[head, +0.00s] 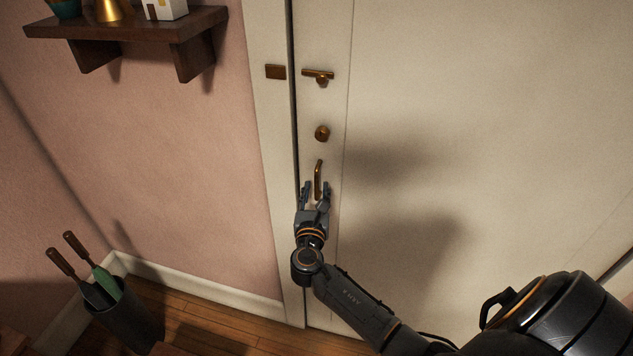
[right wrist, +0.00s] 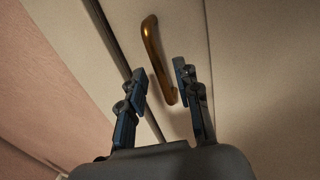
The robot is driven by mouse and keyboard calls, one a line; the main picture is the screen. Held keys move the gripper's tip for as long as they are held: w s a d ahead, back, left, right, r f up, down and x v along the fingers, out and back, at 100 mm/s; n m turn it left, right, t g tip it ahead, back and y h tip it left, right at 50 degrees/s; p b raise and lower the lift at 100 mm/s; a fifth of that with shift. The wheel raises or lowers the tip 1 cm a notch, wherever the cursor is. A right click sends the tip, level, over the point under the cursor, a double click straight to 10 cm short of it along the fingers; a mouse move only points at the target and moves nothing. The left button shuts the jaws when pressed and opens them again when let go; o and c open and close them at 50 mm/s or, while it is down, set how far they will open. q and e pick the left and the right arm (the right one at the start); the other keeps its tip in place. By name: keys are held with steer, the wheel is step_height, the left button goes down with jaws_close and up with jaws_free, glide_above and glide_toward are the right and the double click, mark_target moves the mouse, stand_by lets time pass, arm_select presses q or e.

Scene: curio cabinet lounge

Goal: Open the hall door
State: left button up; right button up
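The white hall door (head: 480,120) fills the right of the head view and looks shut against its white frame (head: 271,150). A curved brass handle (head: 318,177) stands upright near its left edge. My right gripper (head: 315,186) is open at the handle's lower part, one finger on each side in the head view. In the right wrist view the brass handle (right wrist: 155,60) reaches down between the spread fingers of my right gripper (right wrist: 160,80), with gaps to both. A brass latch (head: 318,74) and a round brass lock (head: 322,133) sit above the handle. My left gripper is not in view.
A dark wooden shelf (head: 125,27) with small ornaments hangs on the pink wall at the upper left. A dark holder (head: 130,322) with umbrellas stands on the wooden floor (head: 215,322) at the lower left.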

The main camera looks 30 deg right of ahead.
steer(key=shift+x, duration=1.35)
jaws_close()
